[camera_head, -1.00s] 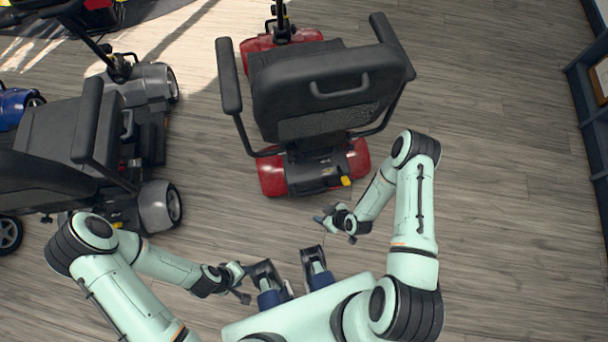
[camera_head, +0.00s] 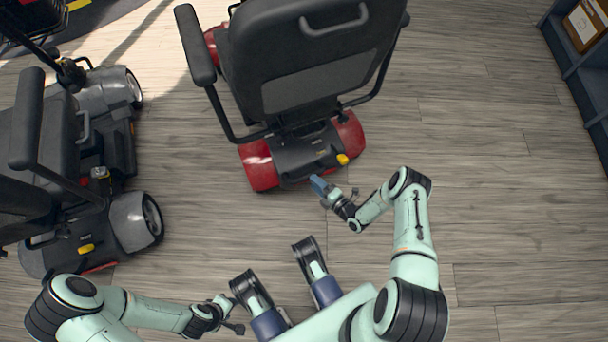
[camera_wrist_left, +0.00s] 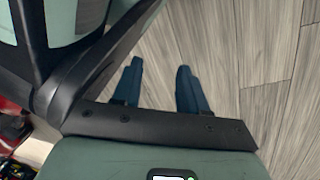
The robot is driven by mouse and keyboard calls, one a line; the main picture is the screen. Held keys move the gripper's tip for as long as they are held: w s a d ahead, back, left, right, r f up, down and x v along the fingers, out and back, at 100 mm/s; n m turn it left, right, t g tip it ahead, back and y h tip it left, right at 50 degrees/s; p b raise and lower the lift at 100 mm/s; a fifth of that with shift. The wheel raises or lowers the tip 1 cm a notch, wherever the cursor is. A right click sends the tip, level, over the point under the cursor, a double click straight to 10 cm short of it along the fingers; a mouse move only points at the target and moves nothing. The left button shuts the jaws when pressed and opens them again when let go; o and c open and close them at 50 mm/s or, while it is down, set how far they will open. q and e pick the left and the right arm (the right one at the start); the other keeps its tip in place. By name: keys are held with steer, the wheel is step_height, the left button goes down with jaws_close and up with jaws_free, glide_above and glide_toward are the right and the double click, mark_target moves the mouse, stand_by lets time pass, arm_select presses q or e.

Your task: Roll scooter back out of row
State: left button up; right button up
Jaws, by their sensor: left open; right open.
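A red scooter (camera_head: 262,168) with a black seat (camera_head: 305,60) stands ahead of me, its back toward me. A grab handle (camera_head: 333,20) crosses the top of its seat back, and a yellow lever (camera_head: 343,159) sits on its rear cover. My right gripper (camera_head: 320,187) is open and empty, close behind the scooter's rear, with a small gap that I cannot judge exactly. My left gripper (camera_head: 230,312) is low near my base, away from the scooter. In the left wrist view its two blue fingers (camera_wrist_left: 158,85) are apart with only floor between them.
A grey scooter (camera_head: 130,225) with a black seat stands to the left, near my left arm. A dark shelf unit (camera_head: 575,65) with a framed item stands at the right edge. The wood floor (camera_head: 500,190) on the right is clear.

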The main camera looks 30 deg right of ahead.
arm_select(q)
steer(key=shift+g, duration=0.9)
steer(key=s, duration=0.1)
steer(key=s+f+b, duration=0.1)
steer(key=s, duration=0.1)
steer(key=s+f+b, duration=0.1)
steer(key=s, duration=0.1)
steer(key=shift+a+f, duration=0.25)
steer(key=shift+a, duration=0.05)
arm_select(e)
steer(key=x, duration=0.6)
steer(key=shift+w, duration=0.3)
steer(key=shift+a+f, duration=0.15)
jaws_close()
